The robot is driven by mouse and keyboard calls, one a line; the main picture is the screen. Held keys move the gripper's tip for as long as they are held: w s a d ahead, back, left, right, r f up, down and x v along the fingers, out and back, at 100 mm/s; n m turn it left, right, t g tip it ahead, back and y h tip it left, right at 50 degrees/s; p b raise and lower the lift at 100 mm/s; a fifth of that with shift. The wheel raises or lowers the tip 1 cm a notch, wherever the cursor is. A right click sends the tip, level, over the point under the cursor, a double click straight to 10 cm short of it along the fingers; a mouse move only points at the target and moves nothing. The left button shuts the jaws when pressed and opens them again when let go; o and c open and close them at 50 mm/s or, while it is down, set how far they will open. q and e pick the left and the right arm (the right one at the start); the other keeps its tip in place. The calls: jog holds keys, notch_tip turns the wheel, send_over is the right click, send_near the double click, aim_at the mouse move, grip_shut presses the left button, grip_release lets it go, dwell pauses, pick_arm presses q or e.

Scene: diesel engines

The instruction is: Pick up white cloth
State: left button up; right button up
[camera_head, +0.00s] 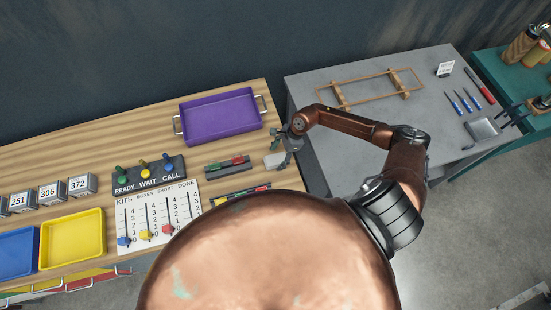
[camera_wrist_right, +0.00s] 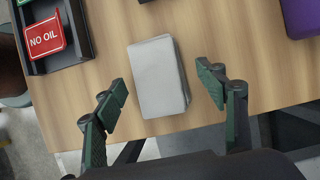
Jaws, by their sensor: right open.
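The white cloth (camera_head: 275,160) is a small folded light-grey-white rectangle near the right edge of the wooden table. In the right wrist view the cloth (camera_wrist_right: 158,75) lies flat on the wood. My right gripper (camera_head: 292,143) is over the table edge beside it, and its arm reaches in from the right. In the wrist view my right gripper (camera_wrist_right: 163,90) is open, with one finger on each side of the cloth's near half and visible gaps. Nothing is held. I cannot tell its exact height above the table. My left gripper is not in view.
A purple tray (camera_head: 220,115) stands behind the cloth. A dark holder with red and green tags (camera_head: 228,164) lies to its left; a NO OIL tag (camera_wrist_right: 45,55) shows close by. A grey table (camera_head: 355,160) with a wooden frame (camera_head: 372,78) is at right, across a gap.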

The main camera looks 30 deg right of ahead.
jog(key=shift+a+f, duration=0.15)
jog(key=shift+f, duration=0.15)
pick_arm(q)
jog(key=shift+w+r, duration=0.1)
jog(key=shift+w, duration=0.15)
pick_arm(e)
jog(key=shift+f, duration=0.1)
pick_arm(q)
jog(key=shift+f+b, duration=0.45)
pick_arm(e)
jog(key=shift+f, duration=0.25)
jog(key=shift+c, duration=0.4)
jog(key=c, duration=1.3)
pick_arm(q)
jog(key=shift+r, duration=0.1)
pick_arm(e)
jog(key=shift+r, duration=0.1)
